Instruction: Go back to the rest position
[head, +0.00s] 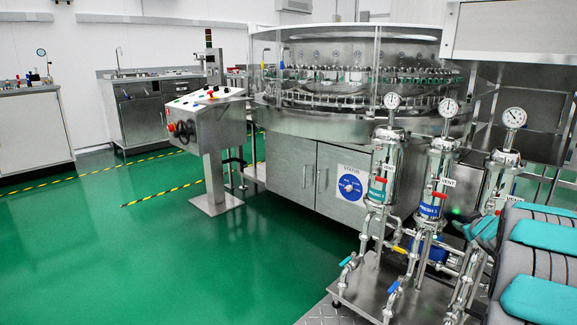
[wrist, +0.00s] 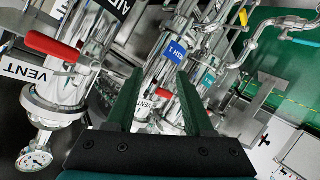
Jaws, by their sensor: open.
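My gripper (wrist: 160,105) is open in the wrist view, with two dark green fingers apart and nothing between them. Beyond the fingers are steel filter housings and pipes, seen tilted, with a red vent handle (wrist: 52,46) and a pressure gauge (wrist: 36,160) at the left. In the head view my arm, grey with teal panels, fills the lower right corner, and my gripper is not clearly visible there.
The filter skid (head: 385,295) with upright housings and gauges stands right of centre, close to my arm. The rotary washer (head: 350,80) is behind it. A control console (head: 207,120) stands left of the washer. Green floor (head: 130,240) is clear at the left.

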